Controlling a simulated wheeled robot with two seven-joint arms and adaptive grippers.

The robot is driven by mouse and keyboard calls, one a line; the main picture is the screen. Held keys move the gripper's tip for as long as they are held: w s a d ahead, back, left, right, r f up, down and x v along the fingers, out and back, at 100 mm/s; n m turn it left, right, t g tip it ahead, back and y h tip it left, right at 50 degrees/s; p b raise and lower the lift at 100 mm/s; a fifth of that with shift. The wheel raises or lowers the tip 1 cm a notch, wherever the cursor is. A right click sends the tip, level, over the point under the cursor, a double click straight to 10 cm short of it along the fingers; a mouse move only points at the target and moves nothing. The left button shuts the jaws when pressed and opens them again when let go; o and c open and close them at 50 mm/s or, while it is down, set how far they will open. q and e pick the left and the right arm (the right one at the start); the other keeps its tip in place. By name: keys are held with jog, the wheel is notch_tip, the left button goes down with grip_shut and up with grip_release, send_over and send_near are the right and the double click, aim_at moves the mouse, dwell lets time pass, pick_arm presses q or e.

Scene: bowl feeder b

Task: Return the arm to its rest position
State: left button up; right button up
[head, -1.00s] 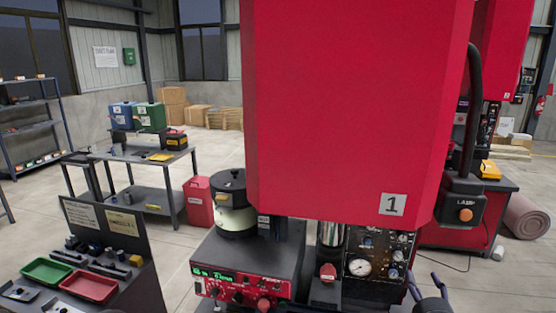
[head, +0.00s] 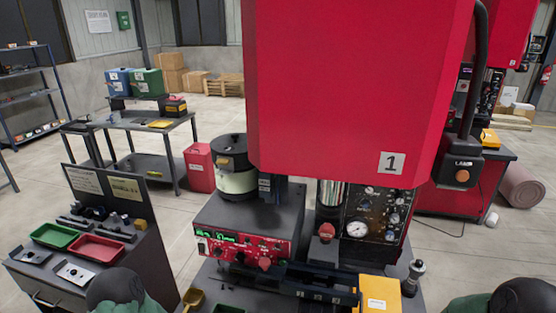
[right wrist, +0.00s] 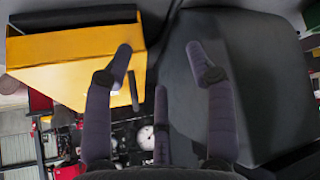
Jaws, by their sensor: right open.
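My right gripper (right wrist: 162,75) shows in the right wrist view with its dark fingers spread open and nothing between them. A yellow box (right wrist: 75,68) lies beyond the left finger in that view; I cannot tell whether they touch. A yellow box also stands at the front of the machine in the head view (head: 378,292). Dark rounded parts of my arms show at the bottom left and bottom right of the head view. Neither gripper's fingers can be made out there.
A large red press (head: 355,90) marked 1 fills the middle. A red control unit (head: 240,245) and a bowl feeder (head: 235,165) stand left of it. A side bench holds a green tray (head: 54,235) and a red tray (head: 95,247). Open floor lies behind.

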jog(key=s+a+f+m+g+y, duration=0.1)
jog(key=s+a+f+m+g, duration=0.35)
jog(key=s+f, duration=0.45)
jog(key=s+a+f+m+g+y, duration=0.2)
jog(key=s+a+f+m+g, duration=0.15)
jog(key=s+a+f, duration=0.45)
notch_tip(320, 180, down, 7)
jog(key=t+b, duration=0.1)
jog(key=b, duration=0.9)
jog(key=shift+s, duration=0.4)
jog(key=shift+a, duration=0.1)
